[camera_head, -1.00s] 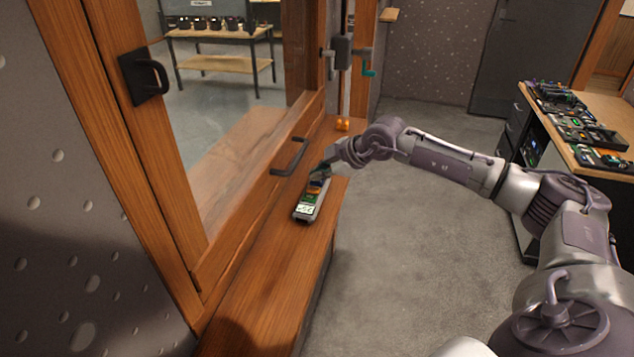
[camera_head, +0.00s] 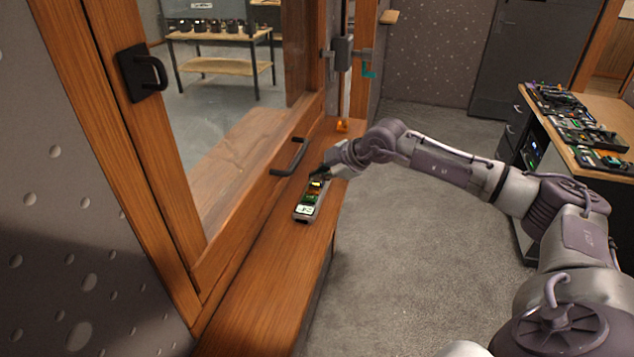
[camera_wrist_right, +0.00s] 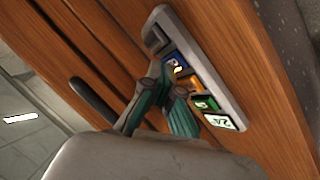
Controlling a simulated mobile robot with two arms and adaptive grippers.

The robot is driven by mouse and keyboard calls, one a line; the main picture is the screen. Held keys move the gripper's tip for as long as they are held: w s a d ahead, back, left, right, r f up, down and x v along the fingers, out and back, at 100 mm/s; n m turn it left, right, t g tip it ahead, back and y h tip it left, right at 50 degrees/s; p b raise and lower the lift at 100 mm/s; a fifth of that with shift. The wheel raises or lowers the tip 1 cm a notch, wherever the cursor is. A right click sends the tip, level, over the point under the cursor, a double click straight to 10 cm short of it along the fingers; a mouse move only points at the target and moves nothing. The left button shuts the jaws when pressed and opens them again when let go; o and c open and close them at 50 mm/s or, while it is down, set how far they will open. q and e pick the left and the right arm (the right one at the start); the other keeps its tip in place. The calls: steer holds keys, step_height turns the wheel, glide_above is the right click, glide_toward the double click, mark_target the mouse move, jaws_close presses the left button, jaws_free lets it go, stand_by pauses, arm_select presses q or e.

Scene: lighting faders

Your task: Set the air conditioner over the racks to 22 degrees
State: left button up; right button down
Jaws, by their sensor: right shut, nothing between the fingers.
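A slim grey remote control (camera_head: 299,216) lies on the wooden ledge below the window. The right wrist view shows the remote (camera_wrist_right: 232,98) with a blue key, an orange key, a green key and a small pale display (camera_wrist_right: 221,121) that appears to read 24. My right gripper (camera_head: 319,174) is over the far end of the remote. Its teal fingers (camera_wrist_right: 168,88) are shut and empty, close to the blue and orange keys. I cannot tell whether the tips touch a key. The air conditioner is not in view. My left gripper is not in view.
The ledge (camera_head: 262,300) runs along a wood-framed window with a black handle (camera_head: 291,157). A small orange object (camera_head: 342,126) sits farther along it. A workbench (camera_head: 600,125) with electronic gear stands at the right. The floor between is clear.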

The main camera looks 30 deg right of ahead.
mark_target(319, 184)
steer(key=shift+r+p, duration=0.4)
steer(key=shift+r, duration=0.35)
steer(key=shift+r+p, duration=1.5)
steer(key=shift+r, duration=1.05)
